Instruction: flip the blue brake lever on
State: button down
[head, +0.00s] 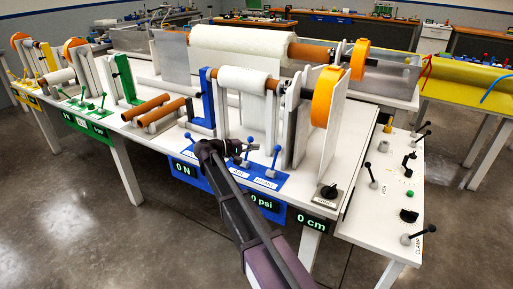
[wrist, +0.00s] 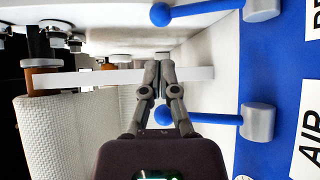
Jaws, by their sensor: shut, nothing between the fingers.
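The blue brake lever (head: 276,155) stands upright at the right end of the blue control panel (head: 262,186), by the label BRAKE. In the wrist view the same lever (wrist: 205,9) lies across the top edge, with a blue ball end and a grey base. The blue air lever (wrist: 208,118) is below it in that view, by the label AIR. My gripper (wrist: 158,66) is shut and empty. In the wrist view its fingertips lie between the two levers' ball ends, apart from the brake lever. In the head view my gripper (head: 238,148) is over the panel, left of the brake lever.
Another blue-knobbed lever (head: 188,138) stands at the panel's left. A white roll (head: 243,79) and an orange disc (head: 327,96) are mounted behind the panel. Displays along the front edge read 0 N (head: 183,170), 0 psi (head: 265,206) and 0 cm (head: 311,220). The floor in front is clear.

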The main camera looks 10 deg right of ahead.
aim_at(275, 159)
jog(key=b+x, duration=0.1)
jog(key=x, duration=0.7)
jog(key=shift+d, duration=0.35)
jog(key=shift+d, duration=0.1)
